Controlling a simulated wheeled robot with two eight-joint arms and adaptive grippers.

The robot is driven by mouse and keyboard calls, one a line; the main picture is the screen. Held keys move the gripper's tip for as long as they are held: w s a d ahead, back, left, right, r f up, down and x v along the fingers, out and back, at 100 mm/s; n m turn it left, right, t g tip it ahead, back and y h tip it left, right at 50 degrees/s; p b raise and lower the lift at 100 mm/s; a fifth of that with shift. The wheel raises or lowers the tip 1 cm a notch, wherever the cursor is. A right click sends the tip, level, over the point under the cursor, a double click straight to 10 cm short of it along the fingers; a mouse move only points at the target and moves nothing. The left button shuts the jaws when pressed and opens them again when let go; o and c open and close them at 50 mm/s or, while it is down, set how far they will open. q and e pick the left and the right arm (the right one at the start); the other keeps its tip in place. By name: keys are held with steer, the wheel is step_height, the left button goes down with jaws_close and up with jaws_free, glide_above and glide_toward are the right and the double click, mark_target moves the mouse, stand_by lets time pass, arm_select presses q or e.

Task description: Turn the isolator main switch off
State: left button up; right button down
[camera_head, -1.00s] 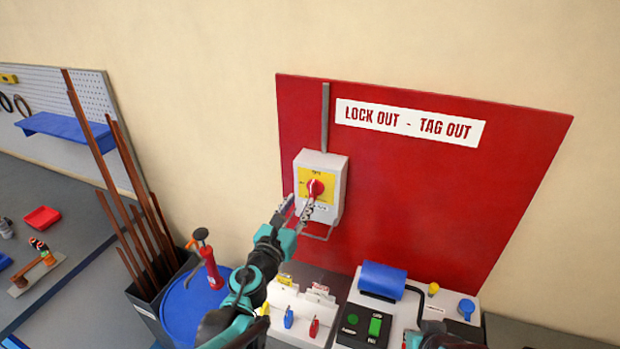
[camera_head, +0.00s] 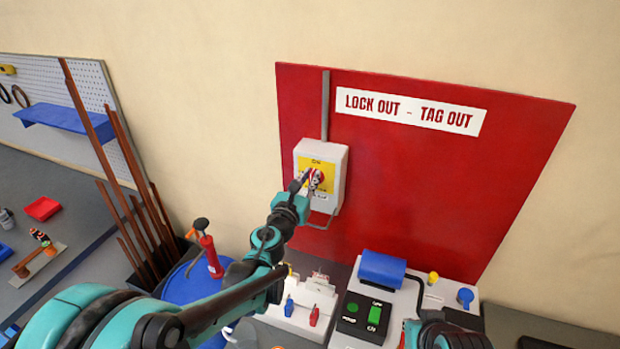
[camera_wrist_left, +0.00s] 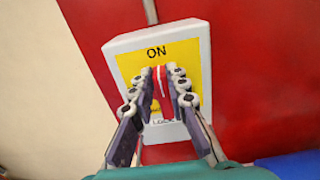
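The isolator main switch (camera_head: 335,165) is a white box with a yellow plate and a red rotary knob, mounted on the red board. In the left wrist view the switch box (camera_wrist_left: 118,58) shows "ON" above the red knob (camera_wrist_left: 161,80), whose handle stands about upright, in line with that word. My left gripper (camera_head: 313,180) is at the knob. In the left wrist view its fingers (camera_wrist_left: 161,88) are close together, one on each side of the handle, and appear shut on it. They hide part of the knob and the lower label. My right gripper (camera_head: 450,338) is partly cut off at the bottom edge.
Below the board stand a control box with a green switch (camera_head: 374,314), a blue padded part (camera_head: 382,268) and a white holder with blue and red tags (camera_head: 300,306). A blue drum (camera_head: 190,285) and brown bars (camera_head: 125,170) stand left. The board's right side is clear.

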arm_select(q)
steer(key=shift+a+n, duration=0.1)
steer(key=shift+n, duration=0.2)
jaws_close()
steer(key=shift+w+a+f+n+b, duration=0.1)
steer(key=shift+a+f+n+b, duration=0.55)
steer(key=shift+n, duration=2.2)
steer(key=shift+w+a+f+n+b, duration=0.2)
steer(key=shift+n+b, duration=0.75)
steer(key=shift+n, duration=1.95)
steer(key=shift+w+a+f+n+b, duration=0.1)
steer(key=shift+a+f+n+b, duration=0.4)
steer(key=shift+n, duration=2.35)
steer(key=shift+d+b, duration=0.2)
steer(key=shift+b, duration=0.1)
steer(key=o, duration=0.7)
jaws_free()
steer(key=shift+s, duration=0.15)
